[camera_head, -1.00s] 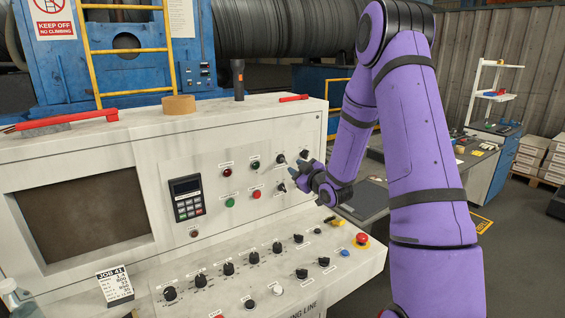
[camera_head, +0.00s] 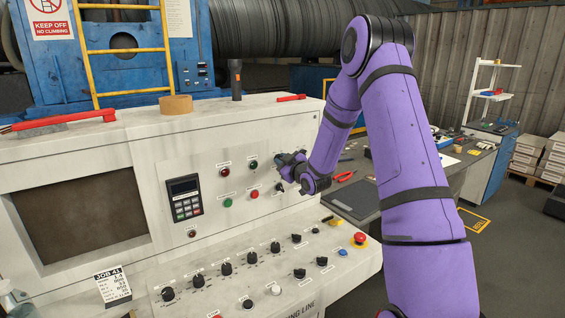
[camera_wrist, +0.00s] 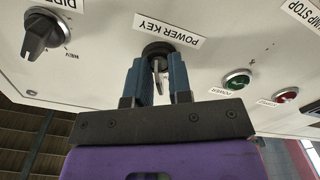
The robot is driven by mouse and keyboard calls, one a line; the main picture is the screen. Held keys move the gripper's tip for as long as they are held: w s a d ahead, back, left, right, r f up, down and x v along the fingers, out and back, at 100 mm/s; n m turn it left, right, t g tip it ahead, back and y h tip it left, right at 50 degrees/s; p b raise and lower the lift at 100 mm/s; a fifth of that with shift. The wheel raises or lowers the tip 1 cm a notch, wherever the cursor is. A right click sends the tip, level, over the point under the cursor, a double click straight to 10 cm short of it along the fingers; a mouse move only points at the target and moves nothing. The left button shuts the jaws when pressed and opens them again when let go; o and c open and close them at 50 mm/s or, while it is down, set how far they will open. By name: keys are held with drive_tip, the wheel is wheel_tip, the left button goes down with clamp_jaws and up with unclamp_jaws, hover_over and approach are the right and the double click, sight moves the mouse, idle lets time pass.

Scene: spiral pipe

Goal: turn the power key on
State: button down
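In the wrist view, the power key (camera_wrist: 158,78) is a thin metal key in a round black lock (camera_wrist: 157,49), beside an upside-down "POWER KEY" label (camera_wrist: 171,30). My gripper (camera_wrist: 160,63) has its two blue-grey fingers at the lock, one on each side of the key. A narrow gap shows between the fingers and the key, so it looks open around it. In the head view, my gripper (camera_head: 280,161) is at the upright panel of the white console (camera_head: 150,160), and it hides the key there.
A black direction knob (camera_wrist: 42,35) is close to the lock, and a green power lamp (camera_wrist: 238,78) sits on its other side. In the head view, a sloped panel of knobs with a red emergency button (camera_head: 360,239) lies below my arm. A workbench (camera_head: 352,198) stands behind my arm.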

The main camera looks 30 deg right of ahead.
drive_tip(key=shift+m, duration=0.4)
drive_tip(key=m, duration=0.5)
drive_tip(key=shift+d+m, duration=0.1)
drive_tip(key=shift+m, duration=0.2)
drive_tip(key=m, duration=0.5)
drive_tip(key=shift+m, duration=0.4)
drive_tip(key=c, duration=1.3)
unclamp_jaws()
drive_tip(key=s, duration=1.1)
drive_tip(key=shift+d, duration=0.2)
